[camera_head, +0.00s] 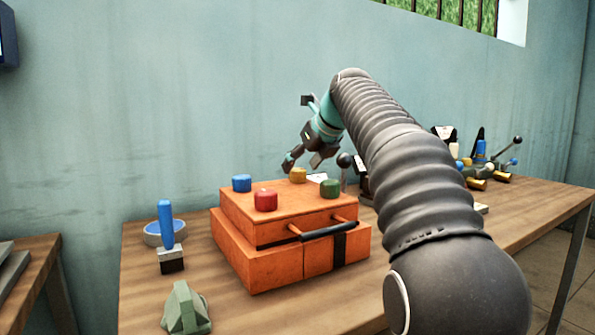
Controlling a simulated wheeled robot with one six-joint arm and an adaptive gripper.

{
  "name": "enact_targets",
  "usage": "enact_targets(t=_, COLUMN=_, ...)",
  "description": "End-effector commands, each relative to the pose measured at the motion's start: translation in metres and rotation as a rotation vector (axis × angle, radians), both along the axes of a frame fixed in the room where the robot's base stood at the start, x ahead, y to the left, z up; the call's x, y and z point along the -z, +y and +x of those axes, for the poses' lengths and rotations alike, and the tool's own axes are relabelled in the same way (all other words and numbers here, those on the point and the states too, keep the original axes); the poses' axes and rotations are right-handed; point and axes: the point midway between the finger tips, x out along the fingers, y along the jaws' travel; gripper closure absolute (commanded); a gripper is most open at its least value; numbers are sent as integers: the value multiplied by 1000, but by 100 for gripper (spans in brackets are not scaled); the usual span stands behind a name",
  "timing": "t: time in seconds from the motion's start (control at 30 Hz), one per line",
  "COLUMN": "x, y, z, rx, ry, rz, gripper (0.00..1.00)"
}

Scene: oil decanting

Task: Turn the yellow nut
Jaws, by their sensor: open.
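The yellow nut (298,175) sits on top of an orange box (275,262) on the wooden table, toward the box's back right. A blue nut (241,183), a red nut (265,200) and a green nut (330,187) sit on the same top. My gripper (301,163) is open and empty, pointing down close to the yellow nut. Its fingers appear to be on either side of the nut or just above it; I cannot tell whether they touch it. My arm comes in from the right.
A blue-handled brush (166,222), a blue-rimmed bowl (152,234) and a green faceted object (186,309) are left of the box. Several tools and levers (480,160) stand at the table's right. The wooden table (350,300) is clear in front of the box.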

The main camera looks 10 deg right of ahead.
Motion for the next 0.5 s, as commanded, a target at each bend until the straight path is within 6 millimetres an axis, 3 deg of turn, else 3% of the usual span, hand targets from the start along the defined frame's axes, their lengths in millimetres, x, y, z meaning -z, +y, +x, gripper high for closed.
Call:
enact_targets(t=0.2, x=17, y=7, z=16, rx=0, ry=-1, rz=0, gripper=32)
enact_targets(t=0.5, x=21, y=8, z=20, rx=0, ry=-1, rz=0, gripper=32)
